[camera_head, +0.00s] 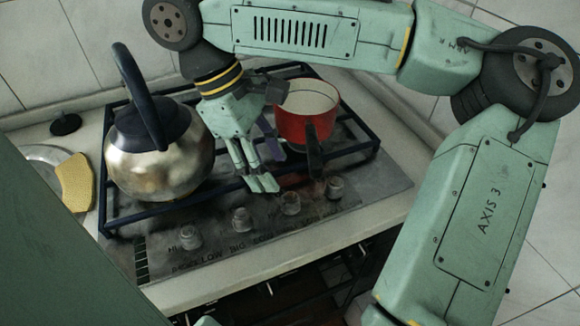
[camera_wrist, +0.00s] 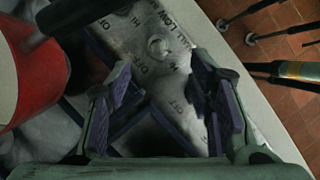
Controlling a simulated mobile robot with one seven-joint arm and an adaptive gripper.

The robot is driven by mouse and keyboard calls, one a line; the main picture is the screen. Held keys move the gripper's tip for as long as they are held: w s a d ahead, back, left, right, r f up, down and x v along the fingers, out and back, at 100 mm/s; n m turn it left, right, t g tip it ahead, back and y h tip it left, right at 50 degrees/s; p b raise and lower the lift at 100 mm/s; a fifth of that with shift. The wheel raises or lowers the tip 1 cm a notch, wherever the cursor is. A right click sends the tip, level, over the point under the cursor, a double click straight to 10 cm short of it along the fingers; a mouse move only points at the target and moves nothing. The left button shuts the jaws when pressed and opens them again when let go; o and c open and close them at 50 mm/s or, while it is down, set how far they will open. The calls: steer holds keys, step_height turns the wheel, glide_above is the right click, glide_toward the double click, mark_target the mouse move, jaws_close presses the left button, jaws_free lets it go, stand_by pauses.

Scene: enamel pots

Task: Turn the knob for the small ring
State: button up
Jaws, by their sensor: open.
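The stove panel (camera_head: 215,252) carries a row of pale round knobs along its front: the left one (camera_head: 190,237), two middle ones (camera_head: 242,219) (camera_head: 290,203) and the right one (camera_head: 335,187). Printed labels beside them are partly legible; I cannot tell which knob serves the small ring. My gripper (camera_head: 262,183) points down above the stove, behind the middle knobs. In the wrist view my gripper (camera_wrist: 162,88) is open and empty, its fingers spread wide. One knob (camera_wrist: 158,47) shows just beyond the fingertips, with OFF, LOW and HI near it.
A steel kettle (camera_head: 160,150) stands on the left burner grate. A red pot (camera_head: 306,122) stands on the right, its dark handle (camera_head: 315,158) reaching forward over the panel. A yellow sponge (camera_head: 75,182) lies at the left. The counter strip (camera_head: 345,235) in front is clear.

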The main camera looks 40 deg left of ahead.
mark_target(288, 196)
steer(key=x, duration=0.8)
steer(key=shift+w, duration=0.1)
steer(key=shift+c, duration=0.2)
steer(key=c, duration=1.1)
